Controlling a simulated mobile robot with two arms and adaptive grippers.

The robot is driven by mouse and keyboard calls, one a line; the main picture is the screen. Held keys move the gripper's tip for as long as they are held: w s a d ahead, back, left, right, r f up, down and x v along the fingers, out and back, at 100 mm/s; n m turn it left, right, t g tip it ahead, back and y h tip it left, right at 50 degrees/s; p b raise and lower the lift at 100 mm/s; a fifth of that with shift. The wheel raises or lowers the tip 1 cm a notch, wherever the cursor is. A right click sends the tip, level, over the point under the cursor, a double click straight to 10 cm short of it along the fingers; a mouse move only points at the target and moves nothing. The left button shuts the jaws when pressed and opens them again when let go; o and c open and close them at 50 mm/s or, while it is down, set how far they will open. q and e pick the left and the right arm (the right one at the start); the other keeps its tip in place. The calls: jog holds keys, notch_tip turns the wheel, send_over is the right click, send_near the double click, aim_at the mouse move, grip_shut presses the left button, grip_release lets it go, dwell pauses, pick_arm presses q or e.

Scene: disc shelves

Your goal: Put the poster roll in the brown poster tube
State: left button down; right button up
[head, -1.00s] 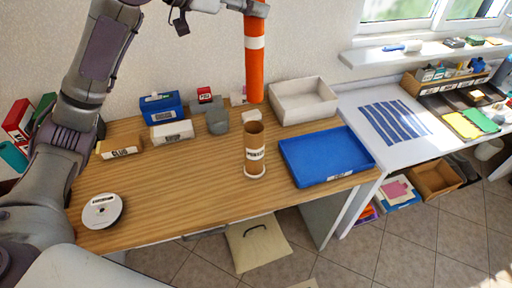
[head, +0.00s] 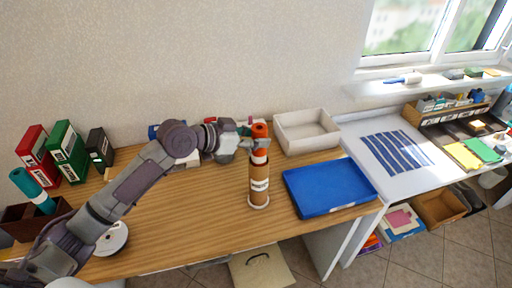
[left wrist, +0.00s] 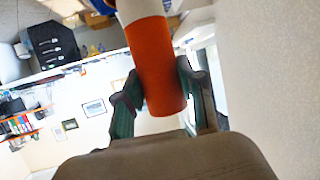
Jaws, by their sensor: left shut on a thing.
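The poster roll (head: 260,156) is orange with a white band. It stands upright with its lower part inside the brown poster tube (head: 259,186), and its top sticks out above the rim. The tube is upright on the wooden table and has a white label and a white base ring. My left gripper (head: 251,144) is shut on the roll near its top, just above the tube's rim. In the left wrist view the orange roll (left wrist: 158,70) sits between the two fingers (left wrist: 160,95). The roll's lower end is hidden in the tube. My right gripper is not in view.
A blue tray (head: 328,187) lies right of the tube, with a cream bin (head: 306,131) behind it. Boxes behind my left arm are partly hidden. A white disc (head: 112,240) and several binders (head: 66,150) are at the left. The table front is clear.

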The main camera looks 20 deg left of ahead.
aim_at(253, 150)
pick_arm(q)
jog(key=shift+f+p, duration=0.3)
jog(key=shift+f, duration=1.9)
jog(key=c, duration=0.7)
grip_release()
jog(key=shift+s+a+r, duration=0.1)
jog(key=shift+s+a, duration=0.25)
jog(key=shift+a, duration=0.05)
jog(key=b+v, duration=0.3)
jog(key=v, duration=0.8)
jog(key=shift+b, duration=0.3)
jog(key=shift+d+r, duration=0.1)
